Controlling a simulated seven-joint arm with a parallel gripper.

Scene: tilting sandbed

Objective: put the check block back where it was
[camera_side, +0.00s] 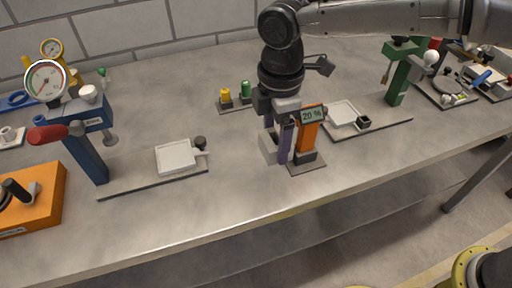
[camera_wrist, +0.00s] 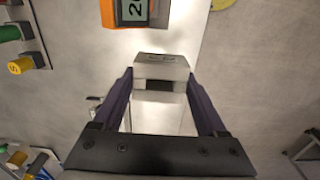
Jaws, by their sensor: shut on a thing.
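The check block, a pale grey block, is between my gripper's purple fingers in the side view (camera_side: 268,148) and in the wrist view (camera_wrist: 162,66). My gripper (camera_side: 279,146), pointing down, is shut on it; the fingers also show in the wrist view (camera_wrist: 160,82). An orange tester with a "20 %" display (camera_side: 309,122) stands just right of my gripper; it also shows at the top of the wrist view (camera_wrist: 132,10). The tester has a dark foot on a thin grey plate (camera_side: 310,167). I cannot tell whether the block touches the surface below.
A blue press with a dial (camera_side: 90,140) and a white tray (camera_side: 178,158) stand left. Yellow and green pieces (camera_side: 235,95) sit on a small stand behind. A green press (camera_side: 398,75) and another white tray (camera_side: 345,113) stand right. The bench front (camera_side: 230,195) is clear.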

